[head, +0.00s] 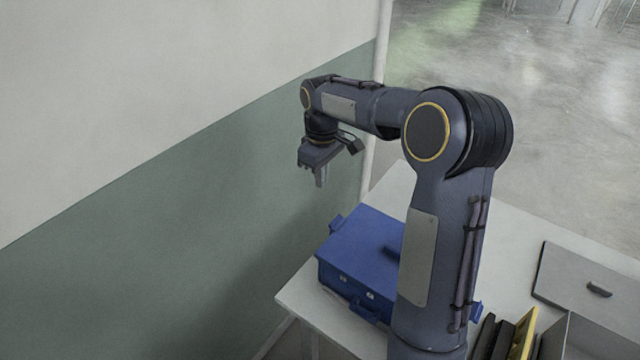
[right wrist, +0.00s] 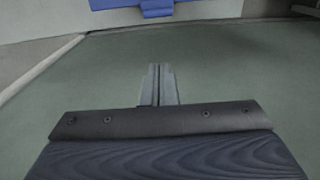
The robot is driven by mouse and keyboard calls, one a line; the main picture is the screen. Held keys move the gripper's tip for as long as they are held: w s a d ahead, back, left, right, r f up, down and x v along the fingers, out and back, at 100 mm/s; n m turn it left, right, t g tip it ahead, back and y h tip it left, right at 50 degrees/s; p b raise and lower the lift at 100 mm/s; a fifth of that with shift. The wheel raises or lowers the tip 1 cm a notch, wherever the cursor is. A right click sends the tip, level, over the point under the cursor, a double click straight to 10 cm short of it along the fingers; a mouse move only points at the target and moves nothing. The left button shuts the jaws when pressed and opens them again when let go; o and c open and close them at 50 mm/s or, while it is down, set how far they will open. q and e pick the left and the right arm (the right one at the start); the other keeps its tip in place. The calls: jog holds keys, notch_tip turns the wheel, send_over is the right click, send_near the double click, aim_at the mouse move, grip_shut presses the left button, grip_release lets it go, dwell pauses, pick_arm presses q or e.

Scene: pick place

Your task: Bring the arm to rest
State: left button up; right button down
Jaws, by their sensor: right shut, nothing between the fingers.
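My right arm rises at the right of the head view and bends over toward the wall. Its gripper (head: 320,183) points down in the air, above and left of a blue case on the table. The gripper is shut and holds nothing. In the right wrist view its two fingers (right wrist: 158,86) lie together, with nothing between them. My left gripper is in neither view.
The blue case (head: 352,250) sits on a white table (head: 293,295), partly hidden by my arm. A grey lidded box (head: 585,285) and upright folders (head: 522,335) are at the right. A green and white wall (head: 200,190) stands at left.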

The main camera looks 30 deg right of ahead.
jog(key=shift+w, duration=0.1)
dwell(0.4)
jog(key=s+a+m+t+y, duration=0.1)
jog(key=s+a, duration=0.3)
jog(key=s, duration=0.5)
jog(key=s+a+r+m+t+y, duration=0.1)
jog(key=s+a+m+t, duration=0.1)
jog(key=s, duration=0.7)
jog(key=s+a+m+t+y, duration=0.1)
jog(key=s+a+m+t, duration=0.1)
jog(key=s+a, duration=0.4)
jog(key=s+m, duration=0.1)
jog(key=s, duration=0.2)
jog(key=shift+a+r+y, duration=0.15)
jog(key=shift+r+y, duration=0.2)
jog(key=shift+y, duration=0.05)
